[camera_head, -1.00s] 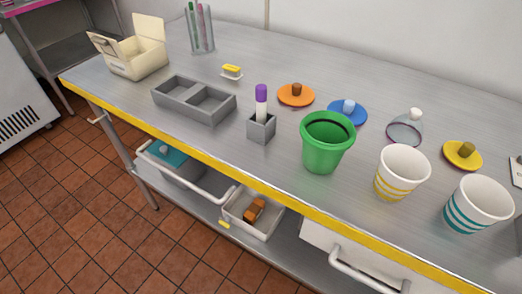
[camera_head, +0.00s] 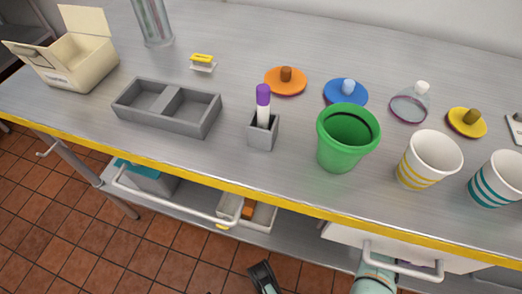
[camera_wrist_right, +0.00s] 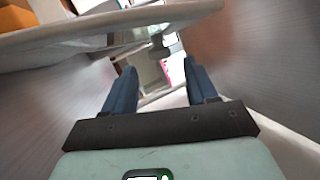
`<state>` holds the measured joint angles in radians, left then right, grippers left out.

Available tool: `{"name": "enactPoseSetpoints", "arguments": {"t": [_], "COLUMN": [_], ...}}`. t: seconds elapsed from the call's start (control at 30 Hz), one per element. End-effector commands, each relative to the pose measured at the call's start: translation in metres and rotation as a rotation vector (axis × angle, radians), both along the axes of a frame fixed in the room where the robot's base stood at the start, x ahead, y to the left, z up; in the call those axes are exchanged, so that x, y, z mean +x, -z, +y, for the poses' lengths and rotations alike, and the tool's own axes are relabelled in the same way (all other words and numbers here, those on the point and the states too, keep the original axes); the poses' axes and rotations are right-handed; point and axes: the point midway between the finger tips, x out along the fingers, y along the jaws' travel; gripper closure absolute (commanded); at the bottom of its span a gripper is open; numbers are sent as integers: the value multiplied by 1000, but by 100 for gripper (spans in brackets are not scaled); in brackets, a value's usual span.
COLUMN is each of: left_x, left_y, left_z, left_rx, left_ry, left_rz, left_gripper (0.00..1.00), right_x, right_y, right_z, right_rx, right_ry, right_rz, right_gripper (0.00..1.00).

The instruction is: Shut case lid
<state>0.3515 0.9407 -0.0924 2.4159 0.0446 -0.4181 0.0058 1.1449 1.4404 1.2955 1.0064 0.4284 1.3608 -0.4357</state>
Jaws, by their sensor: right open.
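The case (camera_head: 80,62) is a cream box at the far left of the steel table in the head view. Its lid (camera_head: 86,20) stands raised at the back, and a side flap (camera_head: 25,48) sticks out to the left. My right gripper (camera_wrist_right: 158,72) is open and empty in the right wrist view, close to a white rounded edge. A mint part of an arm shows at the bottom right of the head view. A dark gripper part (camera_head: 264,278), seemingly my left, shows at the bottom edge, mostly cut off. Both are low in front of the table, far from the case.
A grey two-part tray (camera_head: 168,108), a holder with a purple-capped marker (camera_head: 263,108) and a green cup (camera_head: 346,138) stand right of the case. Striped cups and coloured lids are further right. White handles (camera_head: 170,205) jut out below the table's yellow edge.

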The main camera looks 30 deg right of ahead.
Motion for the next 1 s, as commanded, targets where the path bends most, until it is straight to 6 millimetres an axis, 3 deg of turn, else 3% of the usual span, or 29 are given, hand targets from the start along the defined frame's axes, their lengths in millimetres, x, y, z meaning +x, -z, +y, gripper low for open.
{"name": "enactPoseSetpoints", "arguments": {"t": [0.1, 0.3, 0.73, 0.77, 0.9, 0.93, 1.0], "left_x": [-3, -9, -13, -13, -12, -12, -12], "left_y": [2, 4, 5, 5, 5, 5, 5], "left_z": [0, 1, 2, 2, 1, 1, 1], "left_rx": [-1, -2, -2, -2, -2, -2, -3], "left_ry": [-1, -4, -5, -5, -5, -5, -5], "left_rz": [10, 31, 41, 41, 41, 41, 40], "left_gripper": [70, 70, 70, 70, 70, 70, 70], "right_x": [12, 26, 31, 31, 31, 31, 31], "right_y": [-8, -17, -20, -20, -20, -20, -20], "right_z": [21, 43, 51, 51, 51, 51, 51], "right_rx": [0, -1, -1, -1, -1, -1, -1], "right_ry": [-3, 0, 1, 1, 1, 1, 1], "right_rz": [-3, -2, 0, 0, 0, 0, 0], "right_gripper": [43, 43, 43, 49, 95, 100, 100]}}
